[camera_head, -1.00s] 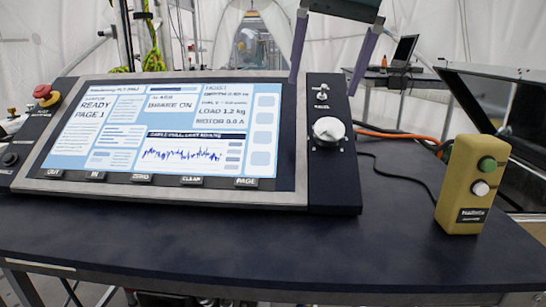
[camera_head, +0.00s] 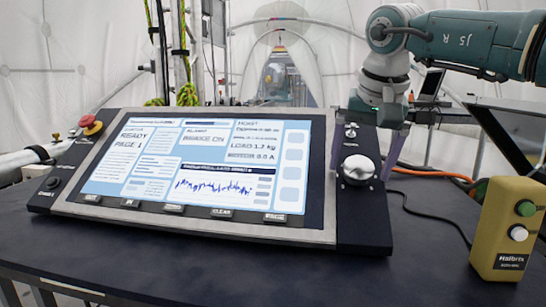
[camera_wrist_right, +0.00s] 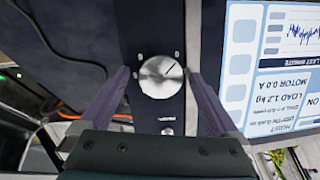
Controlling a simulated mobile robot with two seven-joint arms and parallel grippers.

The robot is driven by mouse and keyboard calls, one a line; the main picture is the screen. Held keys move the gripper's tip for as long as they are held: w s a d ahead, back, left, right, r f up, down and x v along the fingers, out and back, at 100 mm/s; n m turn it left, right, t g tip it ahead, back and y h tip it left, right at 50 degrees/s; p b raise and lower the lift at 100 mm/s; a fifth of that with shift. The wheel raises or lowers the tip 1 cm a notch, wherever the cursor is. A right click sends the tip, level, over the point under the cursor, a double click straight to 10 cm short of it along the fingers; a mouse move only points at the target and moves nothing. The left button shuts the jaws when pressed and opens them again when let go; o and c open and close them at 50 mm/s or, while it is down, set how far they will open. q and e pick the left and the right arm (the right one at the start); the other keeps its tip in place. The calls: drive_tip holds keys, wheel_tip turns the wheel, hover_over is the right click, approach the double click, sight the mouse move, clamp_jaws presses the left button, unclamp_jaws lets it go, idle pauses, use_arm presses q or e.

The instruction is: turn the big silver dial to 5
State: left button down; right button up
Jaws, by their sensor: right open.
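The big silver dial (camera_head: 357,170) sits on the dark strip right of the screen; it also shows in the right wrist view (camera_wrist_right: 160,77). A thin dark pointer line on its face points up and right in the wrist view. The marks around it are too small to read. My right gripper (camera_head: 364,168) is open, its purple fingers on either side of the dial. In the wrist view the right gripper (camera_wrist_right: 157,75) has its fingertips left and right of the dial, with visible gaps. I cannot tell how deep they reach. My left gripper is not in view.
A small switch (camera_head: 351,133) sits above the dial on the panel strip. A tilted touch screen (camera_head: 200,165) stands left, with a red emergency button (camera_head: 91,125) beyond it. A yellow button box (camera_head: 507,230) stands right. Cables run behind the dial. The front desktop (camera_head: 300,270) is clear.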

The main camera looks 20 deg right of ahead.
drive_tip(key=c, duration=1.4)
drive_tip(key=shift+o, duration=0.2)
